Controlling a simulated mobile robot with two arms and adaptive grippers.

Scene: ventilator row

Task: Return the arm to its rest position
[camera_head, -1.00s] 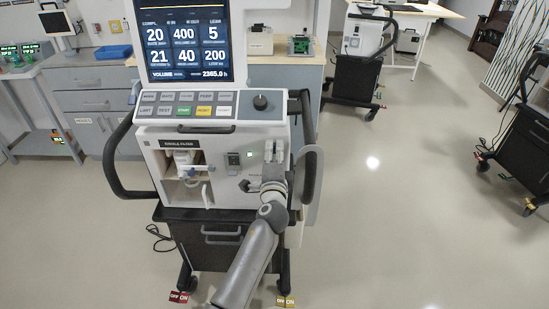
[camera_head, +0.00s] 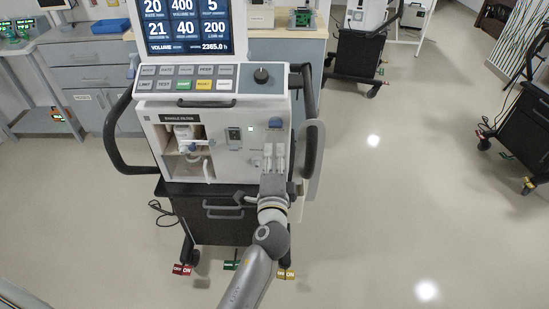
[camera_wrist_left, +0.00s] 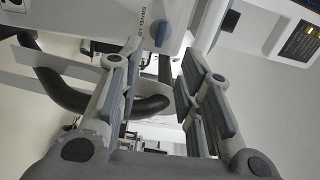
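My left gripper (camera_head: 273,160) stands in front of the lower right of the ventilator (camera_head: 215,112), its arm coming up from the bottom of the head view. In the left wrist view the two fingers of this gripper (camera_wrist_left: 162,62) are spread apart with nothing between them. Beyond the gap are a white panel with a blue knob (camera_wrist_left: 162,34) and a curved dark handle (camera_wrist_left: 150,106). Whether a finger touches the ventilator I cannot tell. My right gripper is not in view.
The ventilator stands on a black cart (camera_head: 215,228) with coloured tags at its feet. Dark side handles (camera_head: 118,165) stick out left and right. An open compartment (camera_head: 187,150) shows on its front. More carts (camera_head: 520,135) stand right. Floor (camera_head: 400,220) to the right is clear.

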